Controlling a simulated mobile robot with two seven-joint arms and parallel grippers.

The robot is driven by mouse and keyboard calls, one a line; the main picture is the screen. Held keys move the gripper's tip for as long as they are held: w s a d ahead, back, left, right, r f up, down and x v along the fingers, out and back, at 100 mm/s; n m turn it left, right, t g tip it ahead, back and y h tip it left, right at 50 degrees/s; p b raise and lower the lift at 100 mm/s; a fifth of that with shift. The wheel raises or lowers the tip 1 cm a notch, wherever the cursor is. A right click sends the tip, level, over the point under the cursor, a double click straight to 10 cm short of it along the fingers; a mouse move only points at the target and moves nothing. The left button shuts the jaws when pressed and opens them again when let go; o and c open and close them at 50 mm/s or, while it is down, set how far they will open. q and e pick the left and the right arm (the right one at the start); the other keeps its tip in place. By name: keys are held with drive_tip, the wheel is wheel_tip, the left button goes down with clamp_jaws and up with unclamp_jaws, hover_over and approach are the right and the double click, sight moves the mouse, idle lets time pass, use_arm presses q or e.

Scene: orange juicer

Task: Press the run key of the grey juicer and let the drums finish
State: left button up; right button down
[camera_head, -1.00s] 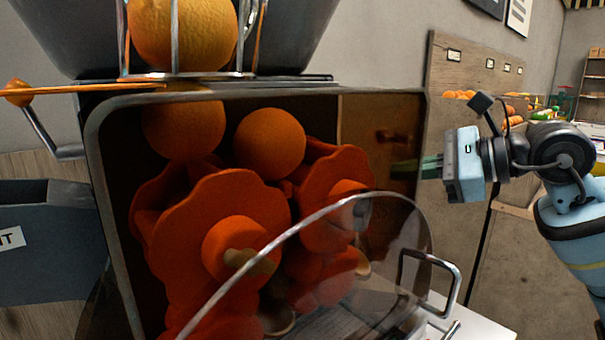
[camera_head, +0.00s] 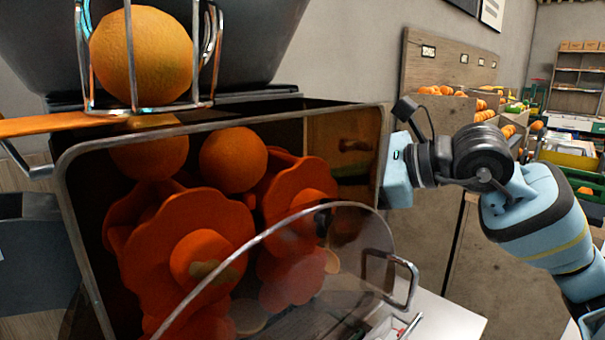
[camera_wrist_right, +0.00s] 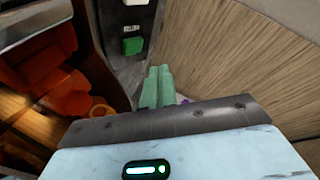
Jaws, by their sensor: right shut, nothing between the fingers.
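The grey juicer (camera_head: 232,115) fills the left and middle of the head view, with orange-red drums (camera_head: 190,245) inside its open front. In the right wrist view a dark side panel carries a green key (camera_wrist_right: 132,46), which looks like the run key, under a small label too small to read. A white key (camera_wrist_right: 136,2) sits above it. My right gripper's green fingers (camera_wrist_right: 158,72) are shut and empty, just short of the green key and slightly right of it. In the head view its body (camera_head: 397,172) is against the juicer's right edge, its fingers hidden. My left gripper is out of view.
A clear curved cover (camera_head: 340,235) with a metal handle (camera_head: 403,285) stands at the juicer's front. A wire cage holding an orange (camera_head: 140,55) sits on top. A wooden surface lies close right of my right fingers. Produce crates stand behind at right.

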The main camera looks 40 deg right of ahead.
drive_tip(key=shift+w+a, duration=0.3)
drive_tip(key=shift+a, duration=0.25)
drive_tip(key=shift+w+a, duration=0.25)
drive_tip(key=shift+a, duration=0.3)
idle(0.5)
idle(0.7)
drive_tip(key=shift+a, duration=0.15)
drive_tip(key=shift+w+a, duration=0.15)
drive_tip(key=shift+a, duration=0.1)
idle(0.4)
